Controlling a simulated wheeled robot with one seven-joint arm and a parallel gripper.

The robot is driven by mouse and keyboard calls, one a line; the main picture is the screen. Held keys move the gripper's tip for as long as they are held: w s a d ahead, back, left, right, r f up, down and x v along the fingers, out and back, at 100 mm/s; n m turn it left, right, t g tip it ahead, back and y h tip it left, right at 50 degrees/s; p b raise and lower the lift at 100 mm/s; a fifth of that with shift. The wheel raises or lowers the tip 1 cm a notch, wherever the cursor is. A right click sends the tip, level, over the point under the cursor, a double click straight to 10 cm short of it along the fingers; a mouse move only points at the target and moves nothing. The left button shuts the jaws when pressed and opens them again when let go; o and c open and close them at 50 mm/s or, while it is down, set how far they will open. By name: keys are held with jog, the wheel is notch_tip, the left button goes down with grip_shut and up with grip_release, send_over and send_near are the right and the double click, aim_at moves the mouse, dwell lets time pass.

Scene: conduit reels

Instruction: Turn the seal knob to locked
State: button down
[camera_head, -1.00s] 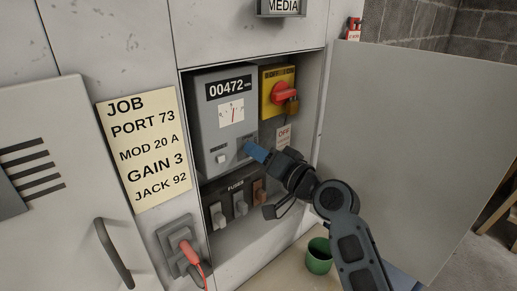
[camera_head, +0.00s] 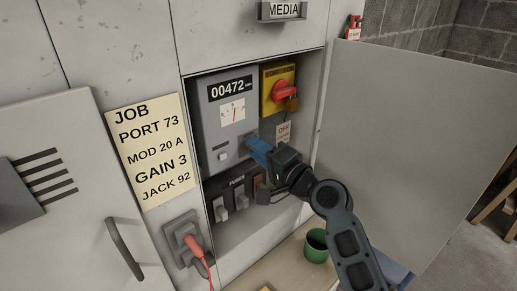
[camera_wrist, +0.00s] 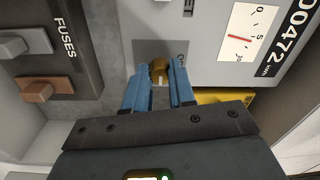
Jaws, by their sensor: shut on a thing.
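The seal knob (camera_wrist: 159,72) is a small brass-coloured knob on a dark plate at the lower right of the grey meter box (camera_head: 212,138). My gripper (camera_wrist: 160,84) is shut on it, with a blue finger on each side in the wrist view. A light mark shows on the knob's near side.
A yellow switch box with a red handle (camera_head: 284,90) and a padlock is right of the meter. Fuses (camera_head: 241,201) sit below. The open cabinet door (camera_head: 410,140) stands at right. A green cup (camera_head: 316,247) stands on the ledge below.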

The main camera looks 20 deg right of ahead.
jog(key=shift+d, duration=0.1)
jog(key=c, duration=0.9)
grip_release()
jog(key=shift+c, duration=0.2)
jog(key=shift+s, duration=0.1)
jog(key=b+v, duration=0.1)
jog(key=v, duration=0.6)
jog(key=shift+s, duration=0.25)
jog(key=shift+d+f, duration=0.1)
jog(key=shift+f, duration=0.05)
